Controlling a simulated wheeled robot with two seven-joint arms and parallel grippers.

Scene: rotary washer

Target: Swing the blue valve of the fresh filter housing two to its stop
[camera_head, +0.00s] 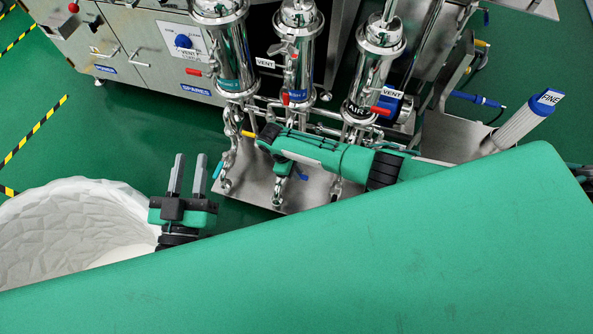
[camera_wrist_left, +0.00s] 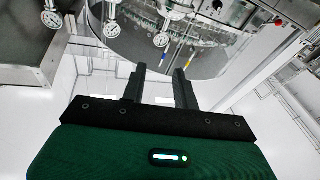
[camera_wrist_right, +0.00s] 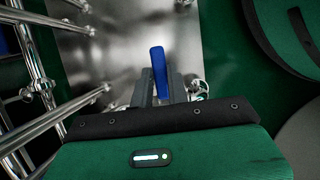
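A blue valve handle (camera_wrist_right: 158,65) shows in the right wrist view, between the fingers of my right gripper (camera_wrist_right: 161,88). The fingers sit close on both sides of it, and its far end sticks out past the tips. In the head view my right arm covers part of the pipework below the housings, and a short blue handle (camera_head: 301,174) shows just below it. My left gripper (camera_head: 187,174) is open and empty.
A white faceted bin (camera_head: 60,225) stands at the lower left. A steel cabinet (camera_head: 130,55) is behind. Red vent handles (camera_head: 380,110) and a yellow handle (camera_head: 248,134) stick out near the pipes.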

